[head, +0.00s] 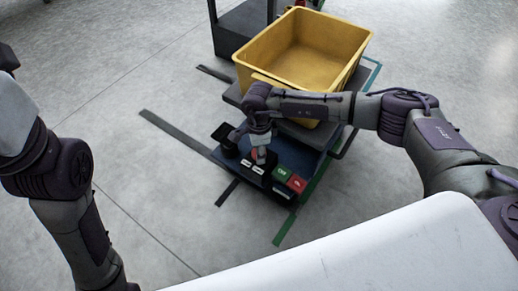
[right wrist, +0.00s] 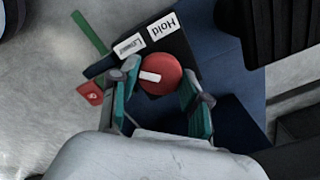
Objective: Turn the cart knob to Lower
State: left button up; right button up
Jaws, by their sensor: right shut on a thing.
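The cart knob (right wrist: 160,75) is round and red with a white mark on its left part, on the side toward the Lower label. It sits on the cart's dark blue control panel (right wrist: 228,120). The white Lower label (right wrist: 130,45) and Hold label (right wrist: 165,24) lie beyond it in the right wrist view. My right gripper (right wrist: 165,92) is shut on the knob, with one teal-padded finger on each side. In the head view the right gripper (head: 260,157) reaches down onto the panel and mostly hides the knob. My left arm shows at the left, but its gripper is out of frame.
A yellow bin (head: 304,48) stands on the cart behind the panel. A green button (head: 281,173) and a red button (head: 297,184) are right of the knob. Dark and green strips mark the grey floor, which is open to the left.

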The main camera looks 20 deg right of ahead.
dwell(0.4)
jog(key=o, duration=1.1)
jog(key=shift+o, duration=0.2)
notch_tip(320, 180, up, 12)
